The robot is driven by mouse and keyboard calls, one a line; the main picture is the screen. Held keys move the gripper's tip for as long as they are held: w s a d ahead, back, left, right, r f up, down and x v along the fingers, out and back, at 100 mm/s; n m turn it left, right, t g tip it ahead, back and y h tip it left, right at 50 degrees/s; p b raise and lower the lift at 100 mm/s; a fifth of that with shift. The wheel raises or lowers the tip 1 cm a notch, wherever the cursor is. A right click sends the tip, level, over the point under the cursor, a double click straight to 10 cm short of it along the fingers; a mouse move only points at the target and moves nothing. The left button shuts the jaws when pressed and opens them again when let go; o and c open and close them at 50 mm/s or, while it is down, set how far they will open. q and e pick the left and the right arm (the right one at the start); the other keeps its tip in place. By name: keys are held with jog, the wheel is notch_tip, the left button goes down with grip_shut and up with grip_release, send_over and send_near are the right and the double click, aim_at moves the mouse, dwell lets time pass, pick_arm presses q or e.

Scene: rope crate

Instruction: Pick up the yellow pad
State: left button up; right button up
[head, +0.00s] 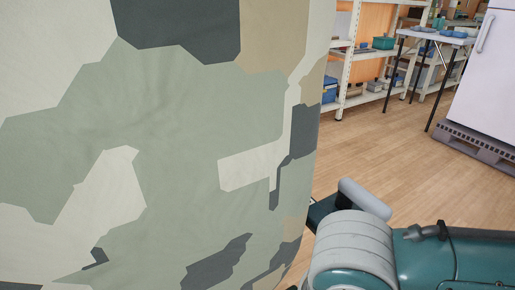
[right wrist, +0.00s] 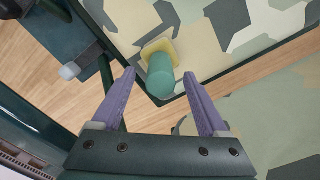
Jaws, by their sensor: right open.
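The yellow pad (right wrist: 157,46) shows in the right wrist view on a camouflage-patterned surface (right wrist: 205,25), close to its dark edge. Neither the pad nor the cylinder shows in the head view. My left gripper is not in view.
A large camouflage-covered object (head: 170,150) fills the left of the head view and blocks what lies behind it. Shelves (head: 350,60), a table (head: 435,36) and a white cabinet (head: 490,80) on a pallet stand at the back right. Wooden floor (head: 400,150) lies open between.

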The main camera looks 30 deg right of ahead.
notch_tip(320, 180, down, 2)
jog(key=shift+f+b, duration=0.15)
jog(key=shift+b, duration=0.2)
grip_shut()
dwell(0.5)
